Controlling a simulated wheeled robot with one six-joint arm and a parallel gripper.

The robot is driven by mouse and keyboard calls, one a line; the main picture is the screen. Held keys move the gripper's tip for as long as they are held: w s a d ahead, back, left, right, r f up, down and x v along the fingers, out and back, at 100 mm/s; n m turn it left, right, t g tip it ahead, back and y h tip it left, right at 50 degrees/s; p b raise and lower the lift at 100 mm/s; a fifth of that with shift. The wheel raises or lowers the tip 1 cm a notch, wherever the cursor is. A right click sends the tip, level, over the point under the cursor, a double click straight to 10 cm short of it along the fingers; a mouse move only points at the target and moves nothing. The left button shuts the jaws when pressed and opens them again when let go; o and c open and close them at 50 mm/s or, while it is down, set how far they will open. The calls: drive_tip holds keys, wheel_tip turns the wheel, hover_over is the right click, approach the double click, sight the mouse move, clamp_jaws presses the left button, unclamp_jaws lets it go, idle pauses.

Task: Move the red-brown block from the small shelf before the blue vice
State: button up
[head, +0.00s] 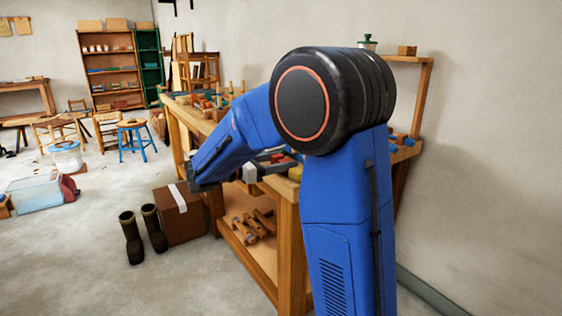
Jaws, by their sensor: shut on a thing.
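My gripper (272,161) is low over the near end of the workbench (287,200), partly hidden by my own arm. Its grey fingers are shut on a small red piece, which looks like the red-brown block (278,157). I cannot tell whether the block touches the bench. A small wooden shelf (420,62) is on the wall at the right. A brown block (407,50) and a jar with a green lid (367,42) stand on it. I cannot make out the blue vice; my arm covers much of the bench.
A yellow thing (296,173) lies at the bench's near edge, beside my gripper. Small tools and blocks (215,100) crowd the bench's far end. A cardboard box (182,215) and dark boots (142,235) stand on the floor left of it. The floor in front is clear.

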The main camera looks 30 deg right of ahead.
drive_tip(key=shift+f, duration=0.25)
idle(0.6)
drive_tip(key=o, duration=1.5)
drive_tip(key=shift+c, duration=0.2)
drive_tip(key=shift+r, duration=3.5)
drive_tip(key=shift+a, duration=0.1)
